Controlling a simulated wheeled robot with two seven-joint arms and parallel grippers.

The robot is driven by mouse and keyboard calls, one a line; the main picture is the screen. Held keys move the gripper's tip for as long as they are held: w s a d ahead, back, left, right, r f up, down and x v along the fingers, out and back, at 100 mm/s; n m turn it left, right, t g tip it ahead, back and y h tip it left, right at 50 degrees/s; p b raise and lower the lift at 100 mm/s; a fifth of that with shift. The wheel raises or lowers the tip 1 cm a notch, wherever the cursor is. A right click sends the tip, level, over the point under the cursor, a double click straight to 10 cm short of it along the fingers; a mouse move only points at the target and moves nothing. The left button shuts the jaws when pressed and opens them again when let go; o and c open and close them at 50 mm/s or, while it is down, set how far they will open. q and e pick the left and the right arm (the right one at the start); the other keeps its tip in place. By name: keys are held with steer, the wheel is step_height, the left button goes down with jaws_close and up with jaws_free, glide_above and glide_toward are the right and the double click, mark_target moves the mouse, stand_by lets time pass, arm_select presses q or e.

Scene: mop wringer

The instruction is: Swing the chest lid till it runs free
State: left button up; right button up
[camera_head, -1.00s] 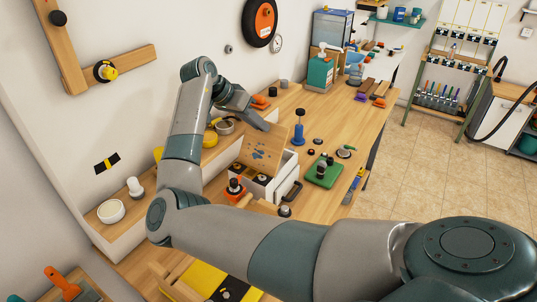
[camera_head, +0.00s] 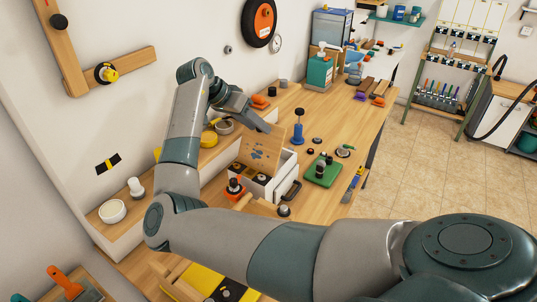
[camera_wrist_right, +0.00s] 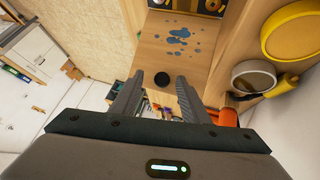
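The chest (camera_head: 288,171) is a white box on the bench in the head view, with dark round things inside. Its wooden lid (camera_head: 262,150), marked with blue splats, stands raised and tilted; it also shows in the wrist view (camera_wrist_right: 190,55). A black knob (camera_wrist_right: 161,79) sits near the lid's outer end. My right gripper (camera_head: 266,128) is at the lid's upper edge. In the wrist view its two fingers (camera_wrist_right: 160,92) are apart, with the knob showing between their tips. Whether they touch the lid or knob I cannot tell. My left gripper is out of view.
A green block (camera_head: 322,172) and a blue spindle (camera_head: 298,133) stand right of the chest. A grey pan (camera_head: 224,127) and yellow round things lie behind, near the wall. An orange-topped piece (camera_head: 235,188) is close in front.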

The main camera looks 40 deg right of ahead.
steer(key=p+v, duration=0.4)
steer(key=v, duration=0.2)
stand_by(0.7)
steer(key=shift+f, duration=0.1)
stand_by(0.6)
